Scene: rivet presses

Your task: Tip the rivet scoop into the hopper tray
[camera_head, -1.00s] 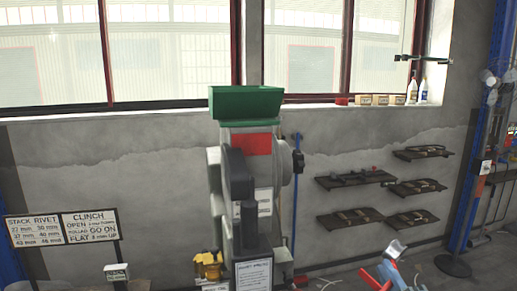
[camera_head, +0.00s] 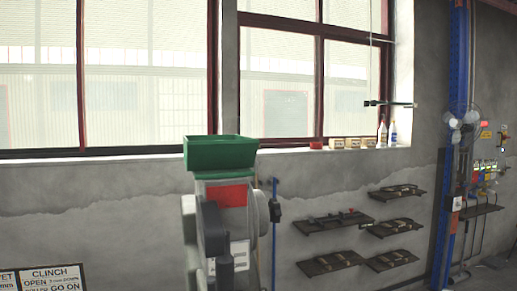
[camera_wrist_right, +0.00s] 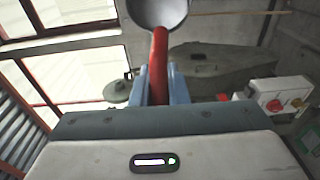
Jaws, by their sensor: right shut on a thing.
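The green hopper tray (camera_head: 221,153) sits on top of the grey rivet press (camera_head: 238,222) in the head view; its inside floor is hidden. In the right wrist view my right gripper (camera_wrist_right: 158,88) has its blue fingers shut on the red handle of the rivet scoop (camera_wrist_right: 160,14). The scoop's round grey bowl is at the top edge of that view, partly cut off. I cannot tell whether rivets lie in it. Neither gripper shows in the head view now, and my left gripper is in no view.
A wall with windows stands behind the press. Dark shelves (camera_head: 333,222) with tools hang to its right, and bottles (camera_head: 387,133) and small boxes stand on the sill. A blue post (camera_head: 450,150) is farther right. A white box with a red knob (camera_wrist_right: 284,96) shows in the wrist view.

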